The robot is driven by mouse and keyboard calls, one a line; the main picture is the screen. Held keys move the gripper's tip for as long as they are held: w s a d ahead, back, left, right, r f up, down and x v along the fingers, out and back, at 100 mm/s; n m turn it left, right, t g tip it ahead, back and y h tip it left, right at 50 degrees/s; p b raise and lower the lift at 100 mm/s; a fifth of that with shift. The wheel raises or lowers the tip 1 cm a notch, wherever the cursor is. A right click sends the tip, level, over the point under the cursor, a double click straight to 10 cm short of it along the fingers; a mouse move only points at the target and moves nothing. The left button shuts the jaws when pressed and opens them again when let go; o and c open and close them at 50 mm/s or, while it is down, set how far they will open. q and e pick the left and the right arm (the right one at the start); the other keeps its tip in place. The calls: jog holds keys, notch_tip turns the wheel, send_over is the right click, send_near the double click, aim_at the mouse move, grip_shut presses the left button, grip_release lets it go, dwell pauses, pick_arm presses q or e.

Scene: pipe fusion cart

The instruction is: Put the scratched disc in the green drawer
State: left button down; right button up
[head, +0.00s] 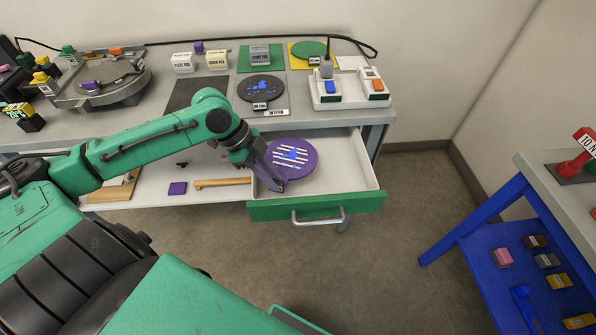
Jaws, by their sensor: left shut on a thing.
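The green drawer (364,203) is pulled out under the bench, with a green front, a metal handle and a pale inside. A purple disc (306,160) with white stripe marks and a blue patch, which looks like the scratched disc, is at the drawer's left part. My left gripper (277,183) is shut on the left edge of this disc. The disc is inside the drawer's outline; I cannot tell whether it touches the drawer floor. My fingers hide part of its left edge. My right gripper is not in view.
On the bench, a dark disc (260,88) with blue marks sits above the drawer, and a green disc (310,49) lies on a yellow plate. A white tray (348,101) holds small blocks. A blue-legged table (470,224) stands at right. The drawer's right part is empty.

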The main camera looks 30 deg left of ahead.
aim_at(294, 169)
pick_arm(q)
jog(key=f, duration=0.2)
jog(key=w+f, duration=0.1)
jog(key=f, duration=0.2)
jog(key=shift+w+d+f+b, duration=0.1)
jog(key=shift+w+b, duration=0.05)
jog(key=shift+b, duration=0.2)
jog(key=w, duration=0.2)
jog(key=w+d, duration=0.1)
jog(key=w, duration=0.1)
jog(key=w+d, duration=0.1)
jog(key=w, duration=0.1)
jog(key=shift+w+r, duration=0.2)
jog(key=shift+r, duration=0.1)
jog(key=shift+w+d+f+p, duration=0.1)
jog(key=shift+w+f+p, duration=0.1)
jog(key=shift+f, duration=0.2)
jog(key=shift+w+d+f+p, duration=0.1)
jog(key=shift+w+f+p, duration=0.1)
jog(key=shift+f, duration=0.15)
jog(key=c, duration=0.8)
grip_release()
jog(key=shift+s, duration=0.15)
jog(key=shift+c, duration=0.2)
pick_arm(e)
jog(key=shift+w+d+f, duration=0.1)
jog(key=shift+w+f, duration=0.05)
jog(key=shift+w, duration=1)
pick_arm(q)
jog(key=shift+a, duration=0.1)
